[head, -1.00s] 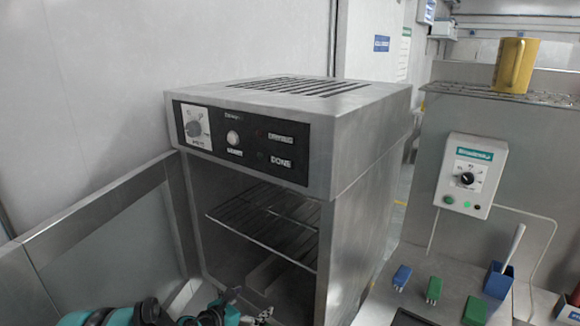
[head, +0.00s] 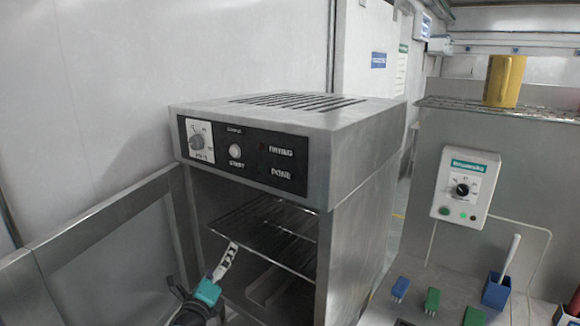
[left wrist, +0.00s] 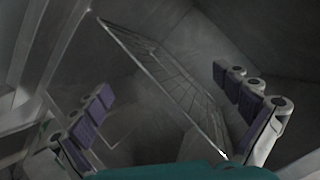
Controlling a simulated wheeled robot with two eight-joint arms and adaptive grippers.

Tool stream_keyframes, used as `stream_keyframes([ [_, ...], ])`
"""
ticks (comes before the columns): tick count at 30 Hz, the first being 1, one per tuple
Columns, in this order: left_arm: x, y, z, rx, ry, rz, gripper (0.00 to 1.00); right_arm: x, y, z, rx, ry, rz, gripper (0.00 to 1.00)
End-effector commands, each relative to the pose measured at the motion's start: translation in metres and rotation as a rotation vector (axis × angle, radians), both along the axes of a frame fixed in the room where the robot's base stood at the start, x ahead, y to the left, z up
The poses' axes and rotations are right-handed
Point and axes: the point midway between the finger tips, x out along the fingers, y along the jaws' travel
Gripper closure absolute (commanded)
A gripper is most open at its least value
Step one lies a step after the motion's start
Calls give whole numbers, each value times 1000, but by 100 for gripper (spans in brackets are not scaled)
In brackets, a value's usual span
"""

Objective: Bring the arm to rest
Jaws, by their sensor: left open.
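My left gripper (head: 229,256) stands at the open front of the metal drying oven (head: 368,200), its fingers pointing up beside the wire rack (head: 262,243). In the left wrist view its two fingers (left wrist: 165,95) are spread wide, with purple pads and nothing between them that they hold. The rack (left wrist: 165,75) shows beyond the fingers, inside the dim chamber. I cannot tell whether a finger touches the rack. My teal and black wrist lies low in the head view. My right arm is not in view.
The oven door (head: 105,240) stands open to the left. At the right are a white dial box (head: 465,187), a yellow mug (head: 504,80) on a shelf, blue and green blocks (head: 432,300) and a blue holder (head: 496,290). A white wall is behind.

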Motion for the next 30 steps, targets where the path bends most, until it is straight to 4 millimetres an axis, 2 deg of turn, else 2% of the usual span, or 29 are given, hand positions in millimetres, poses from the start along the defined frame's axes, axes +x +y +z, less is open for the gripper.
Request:
stream_keyframes([
  [1, -14, 15, 14, -160, 15, 73, 0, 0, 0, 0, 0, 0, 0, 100],
  [2, -22, 25, 20, -268, 29, 123, 0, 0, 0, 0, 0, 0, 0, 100],
  [5, -54, 55, 21, -628, 89, 283, 0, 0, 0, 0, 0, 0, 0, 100],
  [8, -96, 73, -1, -982, 174, 444, 0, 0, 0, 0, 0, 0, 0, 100],
  [10, -129, 75, -25, -1221, 250, 560, 0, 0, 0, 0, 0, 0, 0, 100],
  [13, -181, 63, -65, -1527, 379, 726, 0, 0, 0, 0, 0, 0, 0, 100],
  [15, -215, 46, -90, -1701, 471, 832, 0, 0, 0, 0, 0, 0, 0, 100],
  [18, -253, 23, -116, -1872, 584, 955, 0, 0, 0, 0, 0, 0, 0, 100],
  [21, -277, 6, -129, -1964, 660, 1031, 0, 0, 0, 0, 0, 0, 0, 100],
  [24, -288, -3, -134, -2004, 696, 1068, 0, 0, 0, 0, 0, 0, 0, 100],
  [29, -290, -4, -135, -2012, 702, 1076, 0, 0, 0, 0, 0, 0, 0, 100],
  [30, -290, -4, -135, -2011, 702, 1075, 3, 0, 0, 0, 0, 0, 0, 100],
])
